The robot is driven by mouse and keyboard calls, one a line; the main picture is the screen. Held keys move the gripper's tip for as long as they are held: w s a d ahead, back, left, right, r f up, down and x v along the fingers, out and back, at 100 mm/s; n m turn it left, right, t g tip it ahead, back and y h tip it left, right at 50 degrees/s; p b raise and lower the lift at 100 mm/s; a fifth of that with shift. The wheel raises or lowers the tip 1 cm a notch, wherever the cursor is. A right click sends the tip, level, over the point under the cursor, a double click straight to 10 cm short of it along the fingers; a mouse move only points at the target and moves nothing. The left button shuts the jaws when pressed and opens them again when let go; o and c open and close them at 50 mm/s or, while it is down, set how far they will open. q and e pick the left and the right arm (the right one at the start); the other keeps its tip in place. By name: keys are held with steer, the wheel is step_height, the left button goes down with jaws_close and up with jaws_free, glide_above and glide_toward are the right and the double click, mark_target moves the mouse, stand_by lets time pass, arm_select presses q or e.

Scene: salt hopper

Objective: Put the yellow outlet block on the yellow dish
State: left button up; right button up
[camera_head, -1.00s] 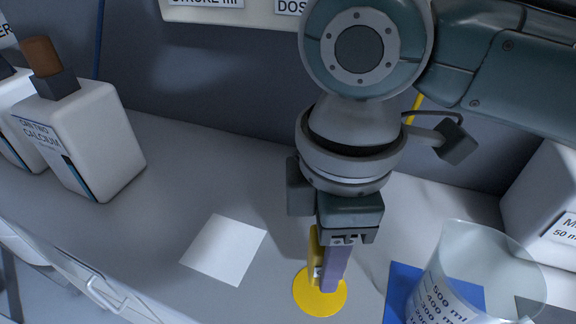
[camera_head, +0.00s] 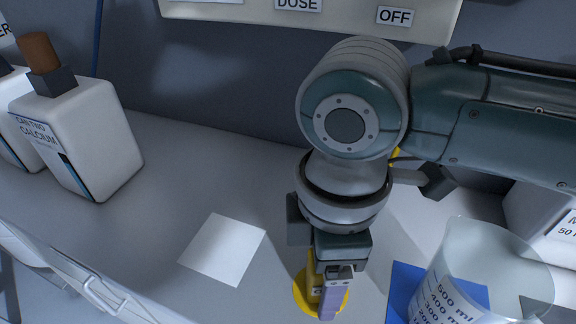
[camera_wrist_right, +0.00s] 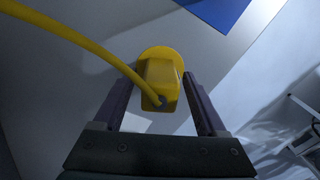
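The yellow outlet block (camera_head: 314,278) is over the yellow dish (camera_head: 300,296) in the head view, partly hidden by my right gripper (camera_head: 328,300). In the right wrist view the block (camera_wrist_right: 160,78) lies in front of the dish (camera_wrist_right: 160,52), between the two purple fingers of my right gripper (camera_wrist_right: 160,85). A thin gap shows on each side of it, so the fingers look open around it. It seems to rest on the dish, but its underside is hidden. A yellow hose (camera_wrist_right: 75,40) runs from the block. My left gripper is out of view.
A white square (camera_head: 223,249) lies left of the dish. A blue mat (camera_head: 402,285) and a clear beaker (camera_head: 485,270) stand close on the right. White canisters (camera_head: 85,140) stand at the left. A labelled panel (camera_head: 330,15) hangs at the back.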

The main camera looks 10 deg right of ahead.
step_height(320, 180, up, 12)
steer(key=shift+r+p, duration=0.25)
steer(key=shift+p, duration=0.85)
